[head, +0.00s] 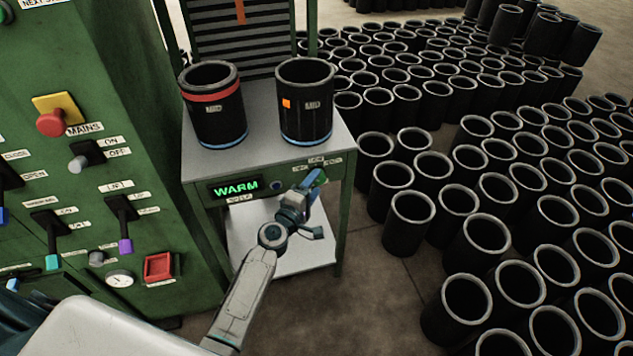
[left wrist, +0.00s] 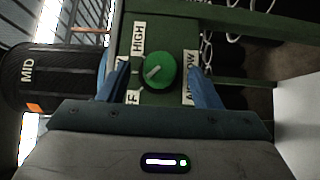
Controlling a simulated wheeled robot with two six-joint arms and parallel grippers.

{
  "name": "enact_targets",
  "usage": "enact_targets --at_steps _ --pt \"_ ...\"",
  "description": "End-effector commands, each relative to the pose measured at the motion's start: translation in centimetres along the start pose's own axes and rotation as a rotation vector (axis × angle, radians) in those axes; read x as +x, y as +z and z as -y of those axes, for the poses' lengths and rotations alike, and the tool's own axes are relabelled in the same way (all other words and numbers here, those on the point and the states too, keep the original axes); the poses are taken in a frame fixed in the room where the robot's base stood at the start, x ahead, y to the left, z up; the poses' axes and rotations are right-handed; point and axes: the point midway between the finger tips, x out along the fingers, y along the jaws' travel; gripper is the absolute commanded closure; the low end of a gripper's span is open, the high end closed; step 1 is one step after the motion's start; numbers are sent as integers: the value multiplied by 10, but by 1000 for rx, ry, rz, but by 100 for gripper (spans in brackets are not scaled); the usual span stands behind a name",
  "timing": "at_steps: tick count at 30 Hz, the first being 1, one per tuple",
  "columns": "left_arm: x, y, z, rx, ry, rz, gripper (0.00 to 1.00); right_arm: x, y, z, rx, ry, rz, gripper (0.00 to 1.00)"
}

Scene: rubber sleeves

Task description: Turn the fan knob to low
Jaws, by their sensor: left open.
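The fan knob (left wrist: 158,71) is a round green dial with a short white pointer mark, on the green front panel of a small cart. In the left wrist view the mark slants across the dial's left half. A HIGH label (left wrist: 139,40) is at its upper left, a label ending in F (left wrist: 133,97) at its lower left, and a label ending in LOW (left wrist: 190,78) at its right. My left gripper (head: 315,205) is open at the cart's right front. Its blue fingers stand on either side of the knob, with gaps visible. My right gripper is out of view.
Two black sleeves marked MID (head: 214,118) (head: 306,112) stand on the cart top (head: 262,150). A WARM display (head: 236,187) is on its front. A green control cabinet (head: 130,65) with switches is at left. Several black sleeves (head: 480,245) crowd the floor at right.

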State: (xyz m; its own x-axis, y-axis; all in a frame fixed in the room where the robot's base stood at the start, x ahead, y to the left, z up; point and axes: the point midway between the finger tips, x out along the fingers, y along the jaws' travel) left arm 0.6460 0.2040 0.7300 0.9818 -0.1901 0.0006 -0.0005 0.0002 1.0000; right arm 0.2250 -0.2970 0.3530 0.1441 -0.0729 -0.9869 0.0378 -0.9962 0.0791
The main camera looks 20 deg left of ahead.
Motion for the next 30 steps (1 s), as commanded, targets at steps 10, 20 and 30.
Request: enact_targets --at_steps 10,20,30 --pt "16 0 0 -1 -1 0 42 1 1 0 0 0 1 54" --pt "16 0 1 0 -1 0 81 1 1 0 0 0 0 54" --pt "16 0 -1 8 -9 0 86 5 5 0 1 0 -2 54"
